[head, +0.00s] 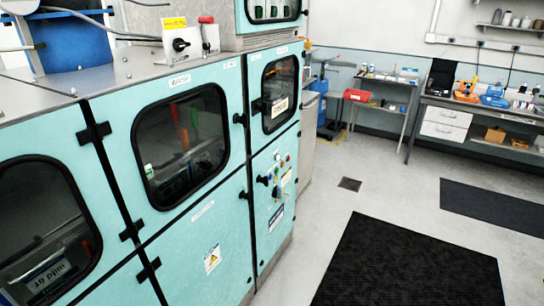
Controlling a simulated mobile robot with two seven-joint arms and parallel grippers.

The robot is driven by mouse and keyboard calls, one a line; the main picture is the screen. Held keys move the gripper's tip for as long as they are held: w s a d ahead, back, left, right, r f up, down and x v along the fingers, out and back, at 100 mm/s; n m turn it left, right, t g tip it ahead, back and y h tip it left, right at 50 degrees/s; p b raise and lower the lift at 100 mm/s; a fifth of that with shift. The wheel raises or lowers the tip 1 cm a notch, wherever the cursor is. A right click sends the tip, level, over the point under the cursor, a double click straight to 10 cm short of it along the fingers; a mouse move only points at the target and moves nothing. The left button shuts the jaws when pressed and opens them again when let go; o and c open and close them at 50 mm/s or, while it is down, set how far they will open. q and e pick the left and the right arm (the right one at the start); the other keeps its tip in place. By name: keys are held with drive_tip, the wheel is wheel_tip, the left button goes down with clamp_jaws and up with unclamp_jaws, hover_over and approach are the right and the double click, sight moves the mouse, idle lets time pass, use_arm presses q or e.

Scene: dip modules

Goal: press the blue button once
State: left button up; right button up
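A small control panel (275,178) is on the lower right door of the turquoise machine. It carries several small coloured buttons and black knobs. They are too small for me to tell surely which one is the blue button. Neither my left nor my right gripper is in view, and nothing is seen touching the panel.
The turquoise machine (215,235) fills the left side, with dark windows and black latches. A black mat (408,265) lies on the grey floor to the right, and a second mat (495,210) lies beyond it. A workbench (443,124) stands at the back right. Floor between is clear.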

use_arm(q)
clamp_jaws()
drive_tip(key=shift+w+d, duration=0.1)
idle(1.4)
